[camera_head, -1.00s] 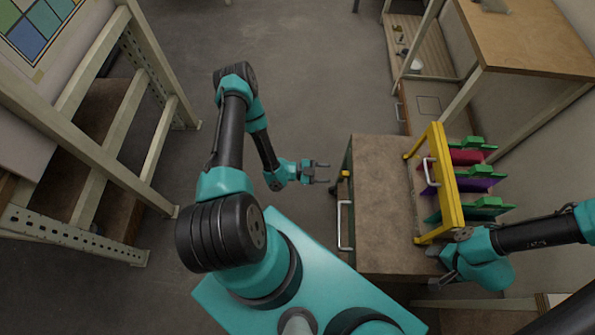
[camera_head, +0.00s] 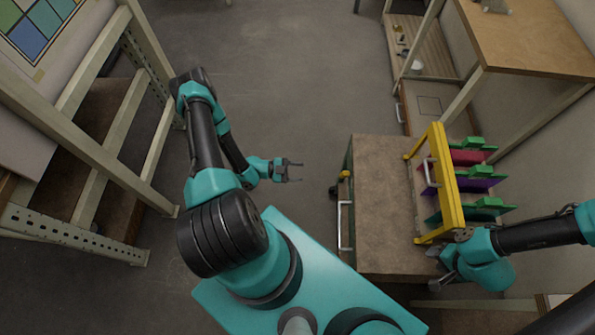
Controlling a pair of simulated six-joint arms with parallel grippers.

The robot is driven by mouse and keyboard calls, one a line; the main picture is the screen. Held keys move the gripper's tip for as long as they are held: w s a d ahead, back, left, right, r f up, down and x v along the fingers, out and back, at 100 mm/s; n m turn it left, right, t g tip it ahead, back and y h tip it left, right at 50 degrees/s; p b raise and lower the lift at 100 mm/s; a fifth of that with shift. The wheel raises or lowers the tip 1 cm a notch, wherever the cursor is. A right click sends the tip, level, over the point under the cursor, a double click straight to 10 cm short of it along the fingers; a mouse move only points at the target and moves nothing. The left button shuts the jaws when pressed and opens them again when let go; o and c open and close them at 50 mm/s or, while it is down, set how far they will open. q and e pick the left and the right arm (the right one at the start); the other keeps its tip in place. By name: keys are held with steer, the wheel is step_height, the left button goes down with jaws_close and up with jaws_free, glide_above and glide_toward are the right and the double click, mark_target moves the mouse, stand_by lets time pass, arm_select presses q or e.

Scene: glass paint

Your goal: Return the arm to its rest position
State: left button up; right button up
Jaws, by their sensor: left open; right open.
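My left gripper (camera_head: 294,171) is open and empty. It hangs over bare floor, to the left of the brown-topped cabinet and apart from it. My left arm is bent, with its elbow up towards the left shelf frame. My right gripper (camera_head: 438,268) is at the lower right, beside the near end of the yellow frame (camera_head: 445,188) on the cabinet top. Its fingers are small and partly hidden by its own body, and I see nothing held in it.
The cabinet (camera_head: 380,215) has a white handle (camera_head: 345,225) on its left side. Coloured panels with green tops (camera_head: 478,172) stand beyond the yellow frame. A metal shelf frame (camera_head: 152,150) is at the left, and a wooden table (camera_head: 530,40) at the upper right. The middle floor is open.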

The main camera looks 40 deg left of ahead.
stand_by(0.3)
arm_select(q)
steer(key=w+d+r+n+g+y, duration=0.3)
steer(key=w+d+n+g+y, duration=0.1)
steer(key=w+n+y, duration=0.35)
steer(key=s+d+r+n+g+y, duration=0.3)
steer(key=s+d+r+n+g, duration=0.2)
steer(key=s+r+n, duration=0.4)
steer(key=shift+d+r+g, duration=0.3)
steer(key=shift+d+r, duration=0.05)
steer(key=shift+r, duration=0.4)
